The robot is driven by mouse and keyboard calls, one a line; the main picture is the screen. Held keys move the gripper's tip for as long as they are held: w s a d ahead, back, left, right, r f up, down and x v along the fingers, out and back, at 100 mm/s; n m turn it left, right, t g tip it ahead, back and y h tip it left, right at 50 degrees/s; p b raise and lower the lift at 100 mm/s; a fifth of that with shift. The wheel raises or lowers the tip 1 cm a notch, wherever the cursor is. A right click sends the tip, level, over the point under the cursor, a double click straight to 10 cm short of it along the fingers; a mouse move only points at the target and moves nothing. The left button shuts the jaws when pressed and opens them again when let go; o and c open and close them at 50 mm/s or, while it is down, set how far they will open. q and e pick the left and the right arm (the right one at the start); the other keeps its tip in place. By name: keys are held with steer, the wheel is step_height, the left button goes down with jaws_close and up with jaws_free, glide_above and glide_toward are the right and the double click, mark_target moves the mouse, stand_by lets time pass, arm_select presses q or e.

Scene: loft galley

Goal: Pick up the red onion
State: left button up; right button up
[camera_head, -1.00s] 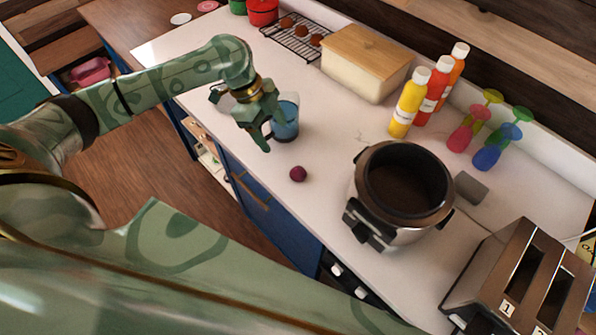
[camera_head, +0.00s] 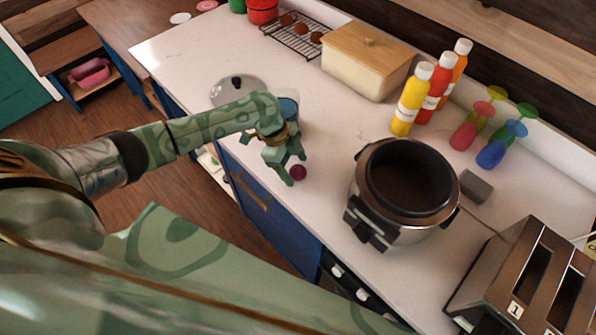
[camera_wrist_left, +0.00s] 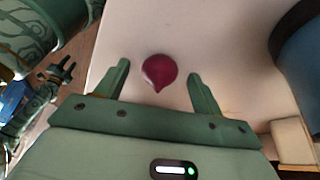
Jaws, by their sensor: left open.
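The red onion (camera_head: 298,172) is a small dark purple-red ball on the white counter, near its front edge. In the left wrist view the onion (camera_wrist_left: 159,72) lies ahead of and between the two green fingers, with white counter showing on both sides of it. My left gripper (camera_head: 292,172) is open and empty, with its fingers pointing down right at the onion; the wrist view shows the same open fingers (camera_wrist_left: 160,84). I cannot tell whether a finger touches the onion. My right gripper does not show in the head view.
A blue cup (camera_head: 289,106) stands just behind my left gripper. A steel cooker (camera_head: 402,228) stands to the right of the onion, and a toaster (camera_head: 490,285) farther right. Sauce bottles (camera_head: 408,100) stand at the back.

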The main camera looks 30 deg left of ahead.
arm_select(q)
steer(key=shift+d+f, duration=0.15)
steer(key=shift+f, duration=0.15)
steer(key=c, duration=1.1)
steer(key=shift+r, duration=0.1)
